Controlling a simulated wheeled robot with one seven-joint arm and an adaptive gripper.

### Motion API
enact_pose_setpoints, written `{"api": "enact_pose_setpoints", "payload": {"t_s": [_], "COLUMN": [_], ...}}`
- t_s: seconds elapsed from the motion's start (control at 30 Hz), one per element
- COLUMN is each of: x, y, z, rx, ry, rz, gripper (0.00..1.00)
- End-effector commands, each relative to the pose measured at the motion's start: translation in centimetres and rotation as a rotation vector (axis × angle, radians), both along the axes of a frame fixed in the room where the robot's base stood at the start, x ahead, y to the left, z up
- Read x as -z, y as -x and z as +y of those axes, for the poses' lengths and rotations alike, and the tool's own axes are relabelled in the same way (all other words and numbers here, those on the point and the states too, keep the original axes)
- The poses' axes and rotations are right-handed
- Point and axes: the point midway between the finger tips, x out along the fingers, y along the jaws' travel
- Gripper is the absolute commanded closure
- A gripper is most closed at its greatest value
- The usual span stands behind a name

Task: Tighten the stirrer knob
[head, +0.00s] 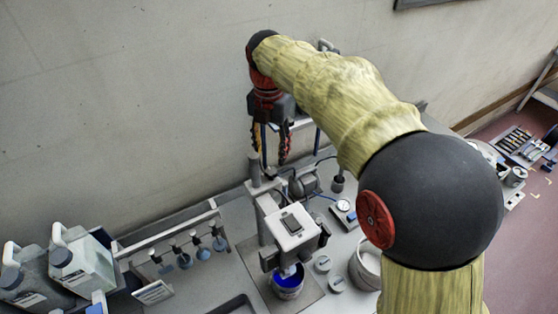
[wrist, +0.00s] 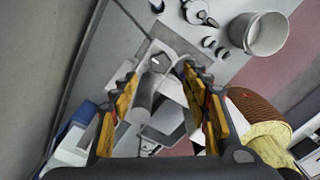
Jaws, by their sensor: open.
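The stirrer (head: 293,228) is a pale grey motor head with a dark panel on top, over a pot of blue liquid (head: 288,280) in the head view. A dark knob-like part (head: 323,238) shows on its right side; I cannot tell for sure that it is the stirrer knob. My gripper (head: 270,160) is above and behind the stirrer head, pointing down beside its stand. In the wrist view my gripper (wrist: 160,72) is open, its yellow-padded fingers apart. A grey rod (wrist: 146,92) and a pale block show between and below the fingers, with no visible contact.
A white bucket (head: 367,265) and small round pieces (head: 323,264) lie right of the stirrer. The wall is close behind.

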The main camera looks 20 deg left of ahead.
Motion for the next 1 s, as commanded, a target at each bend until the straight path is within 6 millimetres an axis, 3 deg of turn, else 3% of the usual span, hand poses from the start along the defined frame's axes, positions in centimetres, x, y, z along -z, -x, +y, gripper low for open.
{"api": "enact_pose_setpoints", "payload": {"t_s": [0.3,0.5,0.87,1.0], "x": [4.8,6.7,7.2,7.2], "y": [0.1,0.1,0.0,0.0], "z": [-0.1,-0.1,-0.1,-0.1], "rx": [0.003,0.003,0.004,0.004], "ry": [0.002,0.0,-0.001,0.0], "rz": [0.002,0.0,-0.001,0.0], "gripper": [0.53,0.53,0.54,0.62]}}
